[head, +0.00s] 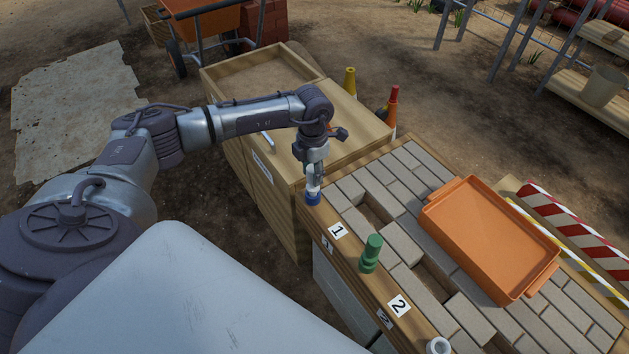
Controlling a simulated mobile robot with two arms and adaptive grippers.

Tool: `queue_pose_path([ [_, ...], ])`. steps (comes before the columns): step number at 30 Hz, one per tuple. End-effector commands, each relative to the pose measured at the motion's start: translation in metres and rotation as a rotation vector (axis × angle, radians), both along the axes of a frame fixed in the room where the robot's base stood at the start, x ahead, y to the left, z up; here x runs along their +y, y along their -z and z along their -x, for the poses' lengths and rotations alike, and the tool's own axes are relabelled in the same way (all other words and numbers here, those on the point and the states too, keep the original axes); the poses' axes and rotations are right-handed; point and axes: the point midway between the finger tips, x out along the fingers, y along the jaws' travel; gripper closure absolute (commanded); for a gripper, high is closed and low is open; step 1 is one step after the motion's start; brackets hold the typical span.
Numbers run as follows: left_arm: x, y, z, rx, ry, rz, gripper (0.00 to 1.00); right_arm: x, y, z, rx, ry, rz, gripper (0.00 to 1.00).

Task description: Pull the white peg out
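The white peg (438,346) is at the bottom edge of the head view, on the wooden front beam (412,319) past the label 2. Only its round top shows; the rest is cut off by the picture edge. My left gripper (314,187) points down at the far end of the beam, well away from the white peg. It is right over a blue peg (313,199), and its fingers cover the upper part of it. I cannot tell whether they are shut on it. My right gripper is not in view.
A green peg (371,253) stands on the beam between labels 1 (337,231) and 2 (398,305). An orange tray (436,212) lies on the paving blocks at the right.

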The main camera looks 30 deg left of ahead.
Motion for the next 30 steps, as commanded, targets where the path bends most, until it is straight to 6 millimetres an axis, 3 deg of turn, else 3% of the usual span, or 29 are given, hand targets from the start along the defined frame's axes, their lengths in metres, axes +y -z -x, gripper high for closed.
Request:
queue_pose_path([
  [1,-0.0001,0.0,0.0,0.0,0.0,0.0,0.76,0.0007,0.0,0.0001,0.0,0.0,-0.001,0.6],
  [6,-0.0001,0.0,0.0,0.0,0.0,0.0,1.0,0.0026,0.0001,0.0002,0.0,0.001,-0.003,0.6],
  [30,0.0001,-0.0099,-0.0002,0.0,0.0,0.0,1.0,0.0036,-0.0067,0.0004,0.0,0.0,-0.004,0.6],
])
